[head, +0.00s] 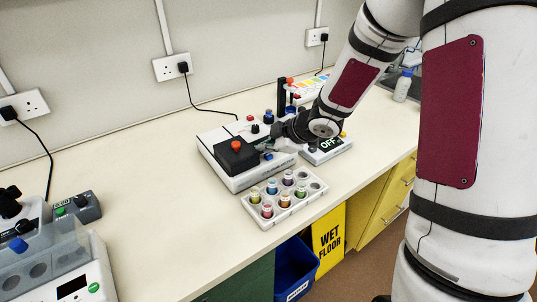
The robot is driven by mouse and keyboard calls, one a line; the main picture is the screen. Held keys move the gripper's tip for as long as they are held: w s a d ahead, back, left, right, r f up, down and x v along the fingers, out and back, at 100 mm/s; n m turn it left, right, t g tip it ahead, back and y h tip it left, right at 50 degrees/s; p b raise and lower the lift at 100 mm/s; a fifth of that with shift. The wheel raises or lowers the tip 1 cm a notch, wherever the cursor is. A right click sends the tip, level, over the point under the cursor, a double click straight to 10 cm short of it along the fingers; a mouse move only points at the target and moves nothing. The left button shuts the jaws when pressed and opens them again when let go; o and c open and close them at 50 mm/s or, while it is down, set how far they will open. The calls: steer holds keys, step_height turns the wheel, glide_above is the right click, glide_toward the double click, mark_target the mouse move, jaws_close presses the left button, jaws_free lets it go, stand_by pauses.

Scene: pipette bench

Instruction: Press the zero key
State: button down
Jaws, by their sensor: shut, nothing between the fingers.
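A white bench instrument (246,176) with a black raised block stands in the middle of the bench. The block has a red knob on top. A blue key (268,155) shows on the instrument's front part, close to my gripper. No key's label is readable, so I cannot tell which one is the zero key. My gripper (260,145) is shut and empty, low over the instrument beside the black block. I cannot tell whether its tips touch anything. My gripper and wrist hide part of the instrument's top.
A rack of colour-capped vials (284,203) sits in front of the instrument. A device reading "OFF" (328,144) stands to its right. Other lab equipment (72,267) fills the near left corner. The bench between them is clear. A wet-floor sign (328,240) stands below the bench.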

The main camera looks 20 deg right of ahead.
mark_target(267, 157)
steer(key=shift+f+b, duration=0.3)
steer(key=shift+f, duration=0.15)
stand_by(0.3)
steer(key=shift+r, duration=0.2)
steer(key=shift+r+p, duration=0.8)
steer(key=shift+p, duration=0.4)
step_height(267, 157, up, 4)
steer(key=p, duration=0.5)
steer(key=shift+s, duration=0.1)
steer(key=shift+r+p, duration=0.85)
steer(key=shift+r, duration=0.15)
